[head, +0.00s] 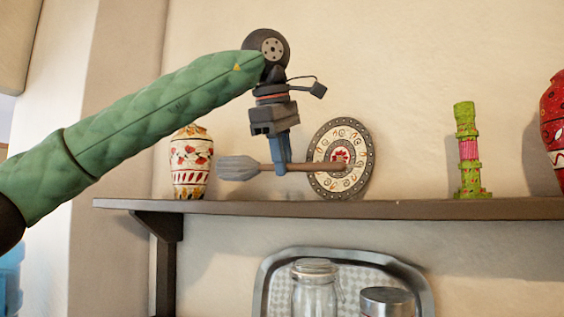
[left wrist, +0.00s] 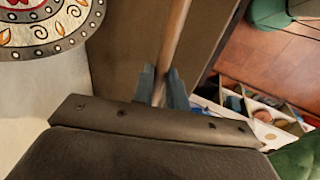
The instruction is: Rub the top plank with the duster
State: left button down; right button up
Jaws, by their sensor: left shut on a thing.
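My left gripper (head: 281,168) is shut on the wooden handle of the duster (head: 238,168). The duster is held level above the top plank (head: 400,209), with its grey head pointing left and its handle to the right. A gap shows between the duster and the plank in the head view. In the left wrist view the handle (left wrist: 175,40) runs up between the blue fingers (left wrist: 160,88), with the brown plank (left wrist: 125,60) behind it. The duster's head is out of the left wrist view. My right gripper is not in view.
On the plank stand a patterned vase (head: 190,165) at the left, a decorated round plate (head: 355,140) behind the handle, a green candlestick-like ornament (head: 467,150) and a red vase (head: 556,130). Below are a tray (head: 430,290), a glass jar (head: 314,290) and a metal-lidded jar (head: 387,300).

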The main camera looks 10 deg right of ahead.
pick_arm(q)
jog(key=shift+r, duration=0.15)
jog(key=shift+r+p, duration=0.7)
jog(key=shift+r, duration=0.7)
